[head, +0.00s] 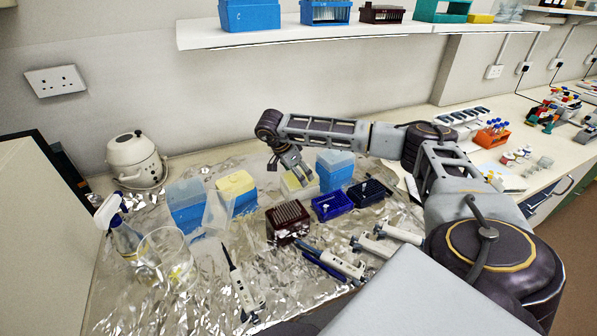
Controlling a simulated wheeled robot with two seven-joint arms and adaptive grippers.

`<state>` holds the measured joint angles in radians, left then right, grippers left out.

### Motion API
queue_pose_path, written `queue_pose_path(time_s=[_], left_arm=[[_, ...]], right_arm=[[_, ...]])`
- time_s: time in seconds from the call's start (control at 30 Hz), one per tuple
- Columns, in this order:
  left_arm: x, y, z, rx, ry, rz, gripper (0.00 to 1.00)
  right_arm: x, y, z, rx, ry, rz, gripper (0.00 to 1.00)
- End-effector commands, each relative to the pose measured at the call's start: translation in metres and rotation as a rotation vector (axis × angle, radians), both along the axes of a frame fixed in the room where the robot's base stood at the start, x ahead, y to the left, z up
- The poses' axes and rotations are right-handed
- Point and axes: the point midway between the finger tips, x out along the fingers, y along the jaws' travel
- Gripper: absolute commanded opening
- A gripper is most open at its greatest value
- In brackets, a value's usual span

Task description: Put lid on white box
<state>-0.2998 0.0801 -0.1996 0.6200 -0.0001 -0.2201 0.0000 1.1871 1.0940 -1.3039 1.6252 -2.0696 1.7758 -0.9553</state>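My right gripper (299,177) reaches in from the right and points down at a small whitish box (292,186) in the back middle of the foil-covered bench. The fingertips are at or just above this box and partly cover it. I cannot tell whether they touch it, how far apart they are, or whether they hold a lid. No separate white lid can be made out. My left gripper is not in view.
A blue box (335,169) stands close right of the gripper. A yellow-topped box (237,190) and a blue box (186,205) stand left. A dark red rack (287,221), blue tray (332,205) and pipettes (334,262) lie in front. A shelf (330,35) hangs above.

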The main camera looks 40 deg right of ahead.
Motion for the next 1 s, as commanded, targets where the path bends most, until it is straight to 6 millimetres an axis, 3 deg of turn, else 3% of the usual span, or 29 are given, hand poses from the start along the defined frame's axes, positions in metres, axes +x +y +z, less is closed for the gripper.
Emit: queue_pose_path(time_s=[0.03, 0.23, 0.27, 0.43, 1.0], left_arm=[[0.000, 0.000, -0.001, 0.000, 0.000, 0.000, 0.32], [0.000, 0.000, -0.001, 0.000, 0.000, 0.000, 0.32], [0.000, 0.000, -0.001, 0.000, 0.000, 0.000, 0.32], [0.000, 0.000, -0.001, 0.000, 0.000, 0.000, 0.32], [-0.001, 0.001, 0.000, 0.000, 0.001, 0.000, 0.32]], right_arm=[[-0.003, 0.001, -0.008, 0.003, 0.011, 0.003, 0.46], [-0.003, 0.001, -0.008, 0.002, 0.010, 0.002, 0.46], [-0.003, 0.001, -0.008, 0.002, 0.010, 0.002, 0.79], [-0.002, 0.000, -0.006, 0.002, 0.007, 0.001, 1.00], [0.001, 0.003, 0.005, 0.002, 0.000, 0.001, 1.00]])
